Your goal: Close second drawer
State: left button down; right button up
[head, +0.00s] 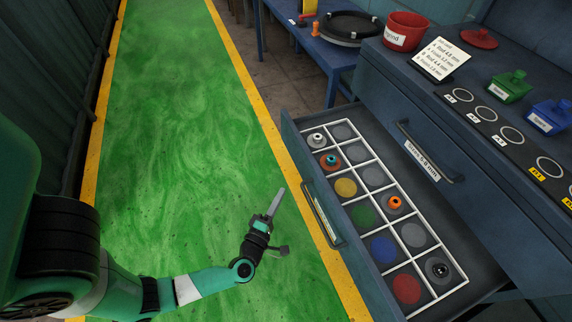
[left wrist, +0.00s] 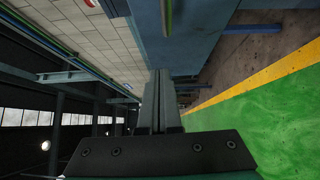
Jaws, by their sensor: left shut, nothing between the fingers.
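The second drawer (head: 292,137) of the blue cabinet is pulled out in the head view. Its handle (head: 323,215) is on the front face, toward the green floor. Inside, a white grid holds coloured discs and several small round parts. My left gripper (head: 278,197) is shut and empty, to the left of the drawer front and apart from the handle. Its closed fingers (left wrist: 160,85) also show in the left wrist view, pointing away from the camera. My right gripper is not in view.
The upper drawer is shut, with its handle (head: 428,152) above the open one. The green floor (head: 190,120) is clear.

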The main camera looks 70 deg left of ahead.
pick_arm(q)
notch_tip(320, 180, down, 2)
jog(key=s, duration=0.2)
jog(key=b, duration=0.4)
send_near(303, 164)
jog(key=x, duration=0.5)
jog(key=shift+s+a+r, duration=0.15)
jog(key=shift+s+a, duration=0.05)
jog(key=shift+s, duration=0.05)
jog(key=shift+w+r, duration=0.1)
jog(key=shift+w, duration=0.45)
jog(key=shift+w, duration=0.1)
